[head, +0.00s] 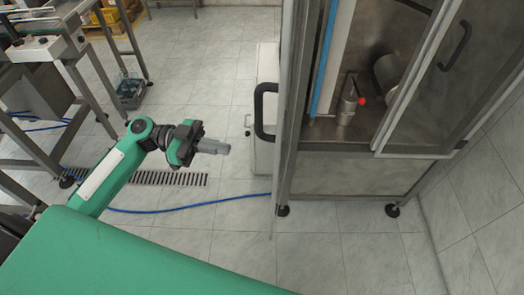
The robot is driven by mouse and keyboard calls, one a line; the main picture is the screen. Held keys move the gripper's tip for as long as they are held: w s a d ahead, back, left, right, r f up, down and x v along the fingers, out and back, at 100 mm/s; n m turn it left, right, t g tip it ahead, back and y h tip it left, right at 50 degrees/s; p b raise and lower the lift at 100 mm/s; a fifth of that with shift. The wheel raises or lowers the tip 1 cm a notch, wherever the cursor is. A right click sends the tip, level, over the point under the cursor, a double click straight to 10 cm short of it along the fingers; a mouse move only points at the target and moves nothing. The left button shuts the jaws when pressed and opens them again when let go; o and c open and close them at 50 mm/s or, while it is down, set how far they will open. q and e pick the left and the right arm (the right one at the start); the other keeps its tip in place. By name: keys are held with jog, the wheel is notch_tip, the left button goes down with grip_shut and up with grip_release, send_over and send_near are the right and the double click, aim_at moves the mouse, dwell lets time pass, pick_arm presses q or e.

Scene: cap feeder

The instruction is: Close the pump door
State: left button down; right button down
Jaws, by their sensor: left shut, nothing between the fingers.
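The pump door (289,110) appears to be the metal-framed door at the left of the cabinet, seen nearly edge-on and standing open toward me. Its black handle (263,112) sticks out on the left side. My right gripper is not in view.
A glass panel with a black handle (455,46) covers the cabinet's right side. A white box (266,95) stands behind the door handle. A metal-framed conveyor table (55,48) is at the left. A blue hose (190,207) crosses the floor.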

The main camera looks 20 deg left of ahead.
pick_arm(q)
jog(key=d+p, duration=0.6)
jog(key=d, duration=0.4)
jog(key=shift+w+d, duration=0.3)
jog(key=shift+w, duration=0.1)
